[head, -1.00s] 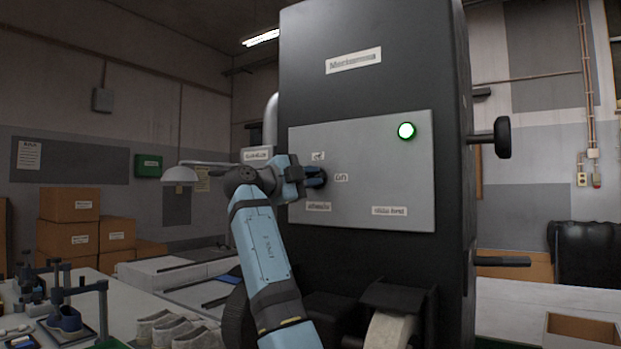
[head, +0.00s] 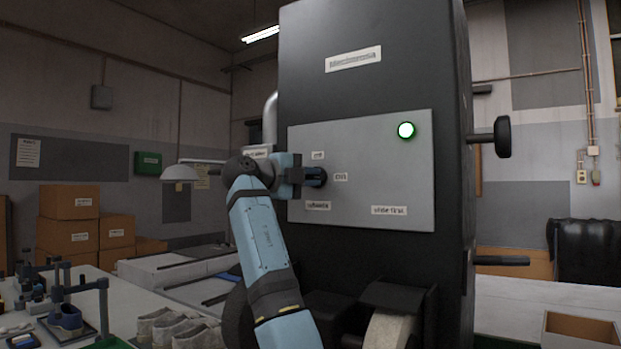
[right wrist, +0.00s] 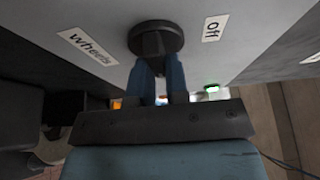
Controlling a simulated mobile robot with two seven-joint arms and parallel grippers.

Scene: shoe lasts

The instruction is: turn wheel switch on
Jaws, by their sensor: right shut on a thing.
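The wheel switch (head: 317,177) is a round black knob on the grey panel (head: 360,200) of a tall black machine. It shows large in the right wrist view (right wrist: 155,38), between the "wheels" label (right wrist: 87,46) and the "off" label (right wrist: 214,28). My right gripper (head: 306,176) is shut on the switch's raised grip; its blue fingers (right wrist: 161,72) reach up to it in the wrist view. In the head view, an "on" label (head: 340,177) sits just right of the switch and "off" (head: 317,155) above it. My left gripper is not in view.
Below the panel is a pale grinding wheel (head: 390,330). A bench (head: 135,309) with shoes and clamps stands at the left, with cardboard boxes (head: 70,235) behind.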

